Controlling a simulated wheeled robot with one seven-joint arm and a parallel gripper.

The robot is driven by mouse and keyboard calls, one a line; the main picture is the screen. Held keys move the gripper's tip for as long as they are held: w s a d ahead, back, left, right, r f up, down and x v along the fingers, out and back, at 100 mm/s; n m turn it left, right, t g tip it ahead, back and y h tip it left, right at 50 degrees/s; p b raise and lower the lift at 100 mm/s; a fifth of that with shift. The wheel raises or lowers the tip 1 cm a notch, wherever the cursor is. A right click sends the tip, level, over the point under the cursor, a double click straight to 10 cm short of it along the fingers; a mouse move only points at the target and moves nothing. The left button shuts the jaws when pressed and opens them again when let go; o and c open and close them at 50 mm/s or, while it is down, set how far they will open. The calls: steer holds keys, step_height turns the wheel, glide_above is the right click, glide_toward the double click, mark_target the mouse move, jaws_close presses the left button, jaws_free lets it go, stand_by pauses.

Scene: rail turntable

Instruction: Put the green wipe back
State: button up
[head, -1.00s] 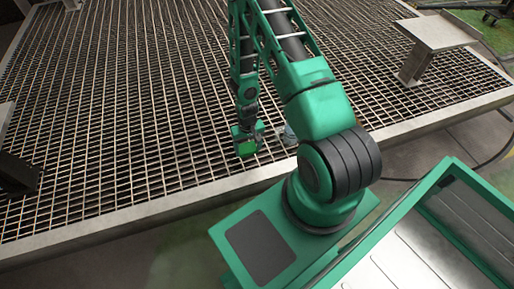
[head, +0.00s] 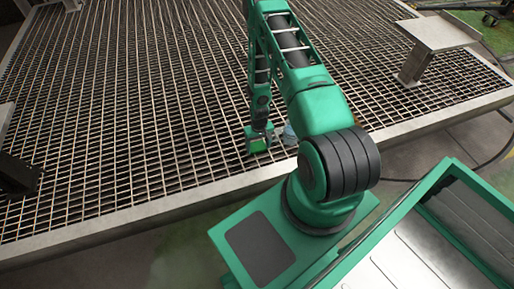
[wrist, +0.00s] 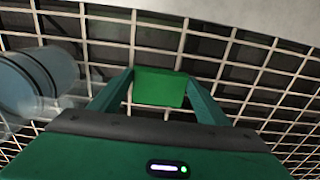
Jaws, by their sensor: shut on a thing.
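The green wipe (head: 257,144) looks like a small bright green block near the front edge of the grating. In the wrist view the green wipe (wrist: 158,88) sits between the two green fingers of my gripper (wrist: 160,94). My gripper (head: 259,136) is shut on it and points down at the grating. I cannot tell whether the wipe's underside touches the bars.
The metal grating (head: 120,130) is mostly clear. A metal stand (head: 437,35) is at the right.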

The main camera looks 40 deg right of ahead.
steer(key=shift+f, duration=0.15)
steer(key=o, duration=0.9)
step_height(320, 180, up, 12)
step_height(320, 180, up, 14)
glide_above(259, 148)
steer(key=d, duration=0.2)
steer(key=s+d+r+m+h, duration=0.1)
steer(key=s+r, duration=0.2)
steer(key=r, duration=0.5)
steer(key=s+r, duration=0.3)
steer(key=r, duration=0.4)
steer(key=s+a+r, duration=0.2)
steer(key=s+r, duration=0.3)
steer(key=s, duration=0.2)
steer(key=s+a+r+m, duration=0.1)
steer(key=s+a+r, duration=0.1)
steer(key=s+r, duration=0.4)
steer(key=s+a+r+m+y, duration=0.1)
steer(key=s+a+r, duration=0.1)
steer(key=s+r, duration=0.4)
steer(key=shift+s+a, duration=0.25)
steer(key=shift+s, duration=0.9)
